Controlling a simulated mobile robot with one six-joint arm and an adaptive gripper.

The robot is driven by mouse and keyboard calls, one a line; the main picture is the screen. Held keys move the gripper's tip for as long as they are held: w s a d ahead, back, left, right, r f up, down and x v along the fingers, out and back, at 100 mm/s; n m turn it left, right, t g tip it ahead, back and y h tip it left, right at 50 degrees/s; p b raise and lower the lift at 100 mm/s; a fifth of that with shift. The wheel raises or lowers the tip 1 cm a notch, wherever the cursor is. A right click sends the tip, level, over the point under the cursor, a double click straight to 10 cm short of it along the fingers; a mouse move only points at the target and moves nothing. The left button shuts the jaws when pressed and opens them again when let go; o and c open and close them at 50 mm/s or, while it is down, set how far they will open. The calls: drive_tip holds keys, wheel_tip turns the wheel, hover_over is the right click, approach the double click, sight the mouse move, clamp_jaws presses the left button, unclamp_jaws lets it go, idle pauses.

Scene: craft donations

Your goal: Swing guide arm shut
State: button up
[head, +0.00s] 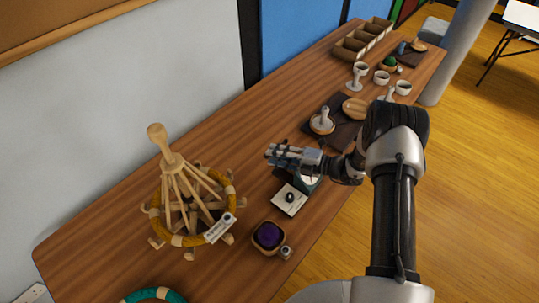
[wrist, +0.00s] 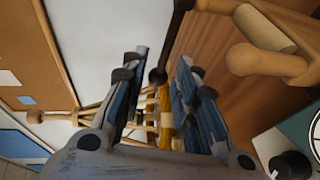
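My gripper (head: 270,154) is above the table in the head view, its fingers pointing left. In the wrist view my gripper (wrist: 163,60) has its two fingers apart with nothing held between them. A dark rod with a rounded knob (wrist: 158,76) shows near the gap between the fingertips; it may be the guide arm, but I cannot tell for certain. A thick wooden peg (wrist: 262,61) is close on the right. A device with a pale plate and black knob (head: 289,198) sits below my gripper; part of it is hidden by my gripper and arm.
A wooden umbrella-like stand wound with yellow yarn (head: 181,190) stands left of my gripper. A bowl with purple yarn (head: 269,236) is at the front. Cups, a dark mat (head: 345,130) and wooden trays (head: 362,40) are farther back. The wall side of the table (head: 225,125) is clear.

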drive_tip(key=shift+x, duration=1.45)
drive_tip(key=shift+c, duration=0.3)
clamp_jaws()
